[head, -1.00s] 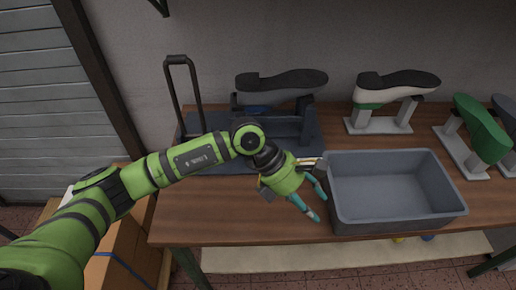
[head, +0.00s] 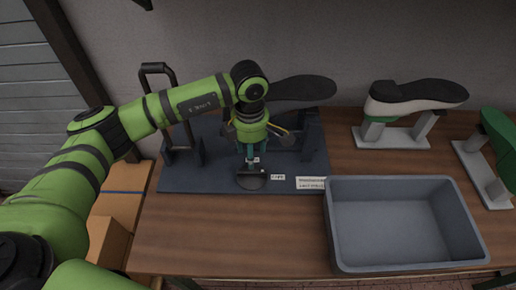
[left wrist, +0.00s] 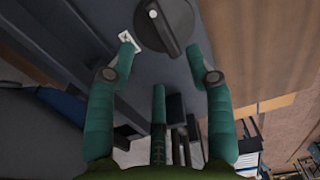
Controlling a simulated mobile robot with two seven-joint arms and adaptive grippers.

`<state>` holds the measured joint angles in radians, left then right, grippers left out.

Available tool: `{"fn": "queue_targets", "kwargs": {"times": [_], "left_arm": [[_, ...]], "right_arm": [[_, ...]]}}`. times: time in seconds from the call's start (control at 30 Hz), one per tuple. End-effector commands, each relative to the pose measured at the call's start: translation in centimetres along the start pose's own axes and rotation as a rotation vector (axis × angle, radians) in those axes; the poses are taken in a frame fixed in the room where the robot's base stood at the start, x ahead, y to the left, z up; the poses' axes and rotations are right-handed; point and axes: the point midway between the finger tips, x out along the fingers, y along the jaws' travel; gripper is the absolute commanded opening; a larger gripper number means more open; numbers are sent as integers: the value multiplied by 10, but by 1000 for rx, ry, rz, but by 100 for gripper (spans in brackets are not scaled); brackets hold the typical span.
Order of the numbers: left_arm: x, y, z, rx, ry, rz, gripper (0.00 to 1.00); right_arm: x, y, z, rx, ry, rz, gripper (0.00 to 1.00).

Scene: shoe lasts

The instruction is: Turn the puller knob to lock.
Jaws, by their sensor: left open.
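The puller knob (head: 251,180) is a dark round dial with a raised bar grip, on the front of the dark puller base (head: 185,178). In the left wrist view the knob (left wrist: 168,25) sits at the top, beyond the fingertips, with a small white label beside it. My left gripper (head: 251,163) points down just behind the knob in the head view. Its teal fingers are open and spread (left wrist: 165,60), with nothing between them; the side fingertips look apart from the knob. The gripper and arm hide part of the puller. My right gripper is not in view.
An empty grey bin (head: 335,225) stands on the wooden table (head: 220,235) right of the knob. A black handle (head: 158,68) rises at the puller's left, and a dark sole (head: 300,88) lies across its back. A white shoe last on a stand (head: 405,100) is further right.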

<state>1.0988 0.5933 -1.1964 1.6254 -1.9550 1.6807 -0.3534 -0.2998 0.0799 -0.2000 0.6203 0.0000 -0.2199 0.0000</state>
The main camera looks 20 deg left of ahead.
Motion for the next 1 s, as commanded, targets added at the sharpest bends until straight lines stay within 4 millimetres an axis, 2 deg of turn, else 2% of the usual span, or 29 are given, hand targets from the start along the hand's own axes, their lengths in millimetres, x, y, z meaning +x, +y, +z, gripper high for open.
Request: {"fn": "queue_targets", "kwargs": {"times": [0.17,0.5,0.63,0.87,0.9,0.97,1.0], "left_arm": [[14,-1,0,-1,2,-5,53],[62,-1,0,0,1,-4,53],[69,-1,0,0,0,-2,53],[71,0,0,0,0,-1,53],[71,0,0,0,0,-1,45],[71,0,0,0,0,-1,21],[71,0,0,0,0,-1,5]], "right_arm": [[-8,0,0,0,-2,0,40],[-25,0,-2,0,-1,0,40],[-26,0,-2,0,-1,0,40],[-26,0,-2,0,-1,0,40],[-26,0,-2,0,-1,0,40],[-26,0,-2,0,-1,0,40],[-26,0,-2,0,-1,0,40]]}}
